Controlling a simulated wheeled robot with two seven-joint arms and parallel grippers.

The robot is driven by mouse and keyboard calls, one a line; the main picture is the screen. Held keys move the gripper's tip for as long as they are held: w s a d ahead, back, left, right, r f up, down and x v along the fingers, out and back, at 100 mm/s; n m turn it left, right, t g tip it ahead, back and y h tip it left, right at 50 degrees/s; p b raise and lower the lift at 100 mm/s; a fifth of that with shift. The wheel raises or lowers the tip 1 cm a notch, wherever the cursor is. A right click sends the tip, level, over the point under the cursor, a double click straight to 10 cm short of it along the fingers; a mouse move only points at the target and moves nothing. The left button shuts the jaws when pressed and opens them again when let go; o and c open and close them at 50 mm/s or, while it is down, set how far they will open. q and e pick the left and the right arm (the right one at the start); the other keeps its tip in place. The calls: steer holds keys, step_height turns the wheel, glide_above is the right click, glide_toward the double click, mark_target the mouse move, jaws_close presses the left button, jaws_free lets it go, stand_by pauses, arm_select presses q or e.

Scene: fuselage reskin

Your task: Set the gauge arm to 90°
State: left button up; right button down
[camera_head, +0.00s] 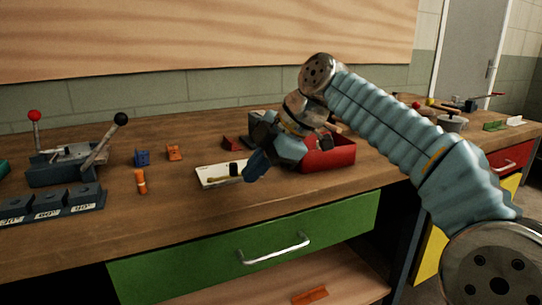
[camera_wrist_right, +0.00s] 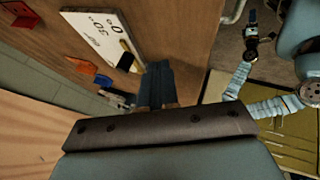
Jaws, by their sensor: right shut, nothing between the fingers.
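The gauge is a white plate (camera_head: 208,178) lying on the workbench, and its printed angle marks show in the right wrist view (camera_wrist_right: 92,22). The gauge arm (camera_head: 235,170) is a tan bar with a black block on it, and it also shows in the right wrist view (camera_wrist_right: 126,59). Its exact angle cannot be read. My right gripper (camera_head: 252,173) is shut and empty, just right of the black block; its fingertips (camera_wrist_right: 158,68) appear close to the arm. Whether they touch I cannot tell. My left gripper (camera_wrist_right: 251,14) shows small in the right wrist view, its jaws unclear.
A red bin (camera_head: 330,156) stands right of the gauge behind my right wrist. A lever fixture (camera_head: 68,165) and a labelled block rack (camera_head: 50,210) are at left. The green drawer (camera_head: 230,245) is below the bench edge.

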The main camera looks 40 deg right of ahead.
steer(key=shift+w+d+r, duration=0.1)
steer(key=shift+w+r, duration=0.05)
steer(key=shift+w, duration=1.55)
arm_select(q)
steer(key=shift+d+r, duration=0.15)
steer(key=shift+r, duration=0.35)
